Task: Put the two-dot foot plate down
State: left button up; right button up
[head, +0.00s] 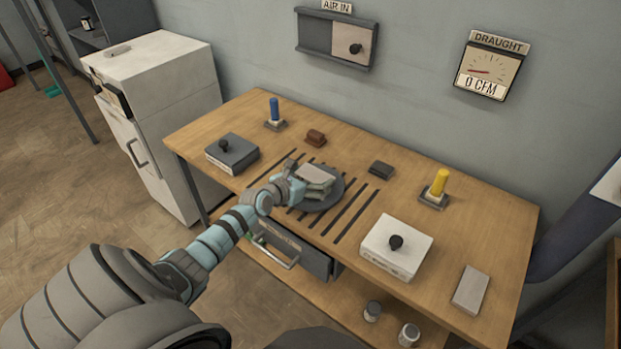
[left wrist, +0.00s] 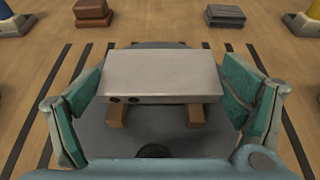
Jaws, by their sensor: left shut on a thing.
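The two-dot foot plate (left wrist: 162,75) is a flat light-grey slab with two dark dots on its front edge. In the left wrist view it lies level between the teal pads of my left gripper (left wrist: 162,100), which is shut on its two ends. Two brown blocks (left wrist: 116,115) show under it, above a round dark-grey turntable (left wrist: 150,135). I cannot tell whether the plate touches the blocks. In the head view, my left gripper (head: 297,184) holds the plate (head: 314,174) over the turntable (head: 334,200). My right gripper is out of view.
Dark slots (head: 352,210) run across the wooden bench (head: 460,215). A blue-handled piece (head: 274,110), brown block (head: 316,137), dark block (head: 381,169) and yellow-handled piece (head: 439,183) stand behind. A dark box (head: 232,155) is left, a white box (head: 397,250) and grey slab (head: 470,290) right.

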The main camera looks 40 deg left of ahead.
pick_arm(q)
jog(key=o, duration=1.1)
jog(key=shift+f, duration=0.1)
